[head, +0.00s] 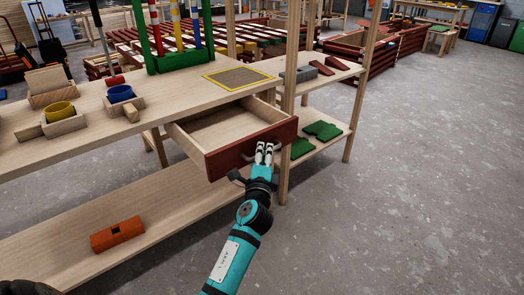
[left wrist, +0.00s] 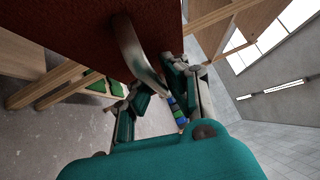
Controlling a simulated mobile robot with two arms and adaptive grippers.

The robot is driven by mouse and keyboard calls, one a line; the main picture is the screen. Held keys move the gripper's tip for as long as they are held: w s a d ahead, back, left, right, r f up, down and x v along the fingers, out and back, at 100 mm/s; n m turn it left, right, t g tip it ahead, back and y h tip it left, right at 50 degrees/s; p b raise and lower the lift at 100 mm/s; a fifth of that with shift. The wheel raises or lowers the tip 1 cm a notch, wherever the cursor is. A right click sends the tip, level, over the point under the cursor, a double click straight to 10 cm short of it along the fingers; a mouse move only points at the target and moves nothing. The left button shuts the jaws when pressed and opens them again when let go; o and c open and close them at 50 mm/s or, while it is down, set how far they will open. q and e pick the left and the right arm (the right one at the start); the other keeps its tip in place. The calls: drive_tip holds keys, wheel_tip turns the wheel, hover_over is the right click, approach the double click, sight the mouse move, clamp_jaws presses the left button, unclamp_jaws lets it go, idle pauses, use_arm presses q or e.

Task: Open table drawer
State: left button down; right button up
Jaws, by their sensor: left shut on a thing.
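The table drawer (head: 215,132) is pulled out from under the wooden table top (head: 165,105), and its empty-looking light wood inside shows. Its dark red front (head: 235,153) faces me; it also fills the top left of the left wrist view (left wrist: 80,30). My left gripper (head: 265,152) is at the right part of this front. In the left wrist view a curved metal handle (left wrist: 138,50) runs from the red front down between the fingers of my left gripper (left wrist: 160,95), which is shut on it. In the head view the fingers hide most of the handle. My right gripper is not in view.
On the table top are a yellow ring (head: 60,110), a blue ring (head: 121,93) and a green rack (head: 182,61). An orange block (head: 117,235) lies on the lower shelf. A shelf with green pieces (head: 322,130) stands right of the drawer. The floor at right is clear.

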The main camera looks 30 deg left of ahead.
use_arm(q)
drive_tip(key=shift+a+f, duration=0.1)
drive_tip(key=shift+f, duration=0.2)
drive_tip(key=c, duration=1.4)
unclamp_jaws()
drive_tip(key=shift+r, duration=0.1)
drive_tip(key=v, duration=1.2)
drive_tip(key=shift+r, duration=0.1)
